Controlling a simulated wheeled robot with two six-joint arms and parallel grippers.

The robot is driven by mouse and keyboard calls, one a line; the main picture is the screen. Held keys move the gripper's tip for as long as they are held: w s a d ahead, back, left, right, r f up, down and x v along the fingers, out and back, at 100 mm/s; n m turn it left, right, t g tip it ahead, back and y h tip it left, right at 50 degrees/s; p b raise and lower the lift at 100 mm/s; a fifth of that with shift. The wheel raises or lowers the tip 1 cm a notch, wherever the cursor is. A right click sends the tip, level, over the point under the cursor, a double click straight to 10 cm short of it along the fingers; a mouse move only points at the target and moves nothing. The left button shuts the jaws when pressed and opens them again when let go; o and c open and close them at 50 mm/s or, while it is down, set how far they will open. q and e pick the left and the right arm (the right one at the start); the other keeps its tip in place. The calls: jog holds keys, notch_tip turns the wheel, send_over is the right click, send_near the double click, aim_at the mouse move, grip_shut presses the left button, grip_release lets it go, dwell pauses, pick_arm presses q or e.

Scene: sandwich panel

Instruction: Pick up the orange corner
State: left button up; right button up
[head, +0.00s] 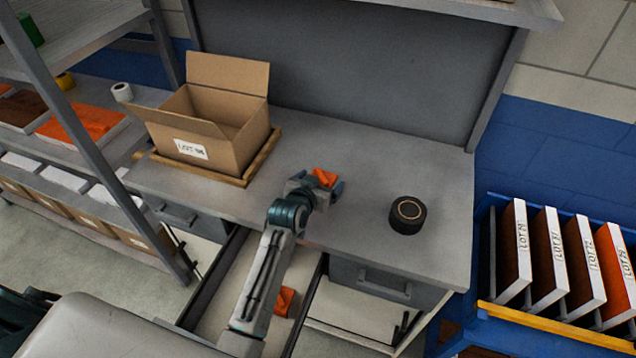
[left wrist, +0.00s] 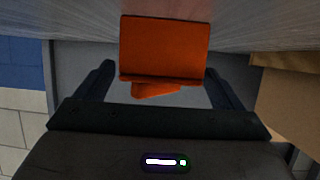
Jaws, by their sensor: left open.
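The orange corner (head: 324,176) is on the grey worktop, right of the cardboard box. My left gripper (head: 319,182) is open at it, with a finger on either side. In the left wrist view the orange corner (left wrist: 165,48) shows as a broad flat face with a smaller flange below, between the two spread fingers of the left gripper (left wrist: 158,70). I cannot tell whether either finger touches it. A second orange piece (head: 284,301) lies in the open drawer below, partly beside my left arm. My right gripper is not in view.
An open cardboard box (head: 225,140) stands in a wooden tray (head: 241,182) on the left. A black roll (head: 408,214) sits on the worktop (head: 440,170) at right. A blue rack (head: 490,285) of panels stands beyond its right edge. Shelves (head: 75,150) stand left.

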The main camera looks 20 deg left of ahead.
pick_arm(q)
jog(key=shift+s, duration=0.1)
jog(key=c, duration=1.1)
jog(key=shift+r, duration=0.15)
